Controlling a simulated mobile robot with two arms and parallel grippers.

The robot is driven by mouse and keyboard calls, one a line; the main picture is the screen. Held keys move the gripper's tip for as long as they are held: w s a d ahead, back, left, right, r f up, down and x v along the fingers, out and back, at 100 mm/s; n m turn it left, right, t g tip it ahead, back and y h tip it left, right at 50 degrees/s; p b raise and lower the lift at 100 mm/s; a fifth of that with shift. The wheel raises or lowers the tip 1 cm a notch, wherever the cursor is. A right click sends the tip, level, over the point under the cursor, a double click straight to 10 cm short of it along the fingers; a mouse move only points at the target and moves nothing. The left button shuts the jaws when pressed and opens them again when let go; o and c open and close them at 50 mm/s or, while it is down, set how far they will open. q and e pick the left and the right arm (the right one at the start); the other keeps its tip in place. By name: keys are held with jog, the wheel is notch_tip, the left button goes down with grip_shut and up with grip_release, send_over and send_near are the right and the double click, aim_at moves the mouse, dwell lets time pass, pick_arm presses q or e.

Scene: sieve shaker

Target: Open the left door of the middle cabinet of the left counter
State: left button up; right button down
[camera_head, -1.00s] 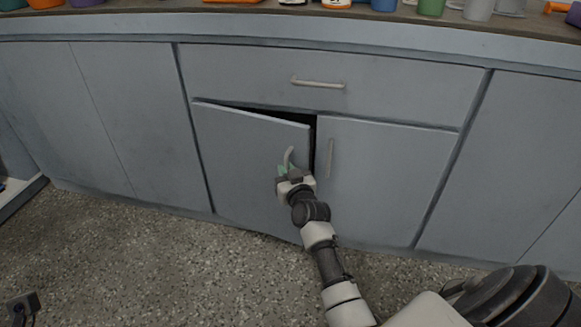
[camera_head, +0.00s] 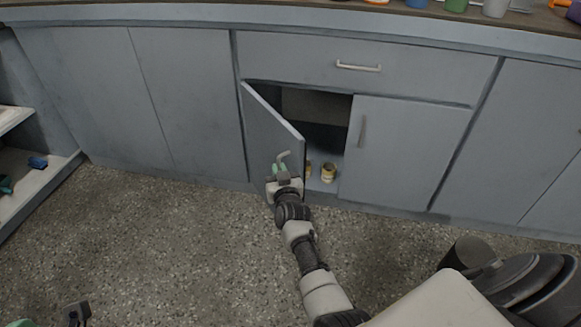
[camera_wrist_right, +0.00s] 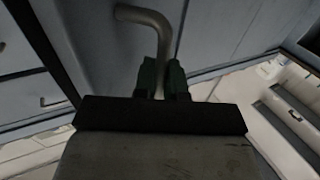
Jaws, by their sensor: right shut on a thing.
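The left door (camera_head: 268,132) of the middle cabinet is swung well open, hinged at its left side. Its bent metal handle (camera_head: 284,156) is near the door's free edge, and it also shows in the right wrist view (camera_wrist_right: 146,17). My right gripper (camera_head: 281,170) is at this handle, with its green fingers (camera_wrist_right: 163,80) shut on the lower part of the handle. The cabinet's right door (camera_head: 405,152) is closed. My left gripper is not clearly in view.
Inside the open cabinet a small yellow-labelled can (camera_head: 328,173) stands on the bottom; another is partly hidden behind the door edge. A closed drawer (camera_head: 350,66) is above. Speckled floor (camera_head: 160,240) is clear at left. An open shelf (camera_head: 38,185) stands at far left.

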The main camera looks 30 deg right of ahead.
jog(key=shift+w+a+r, duration=0.15)
jog(key=shift+a, duration=0.3)
jog(key=c, duration=1.2)
grip_release()
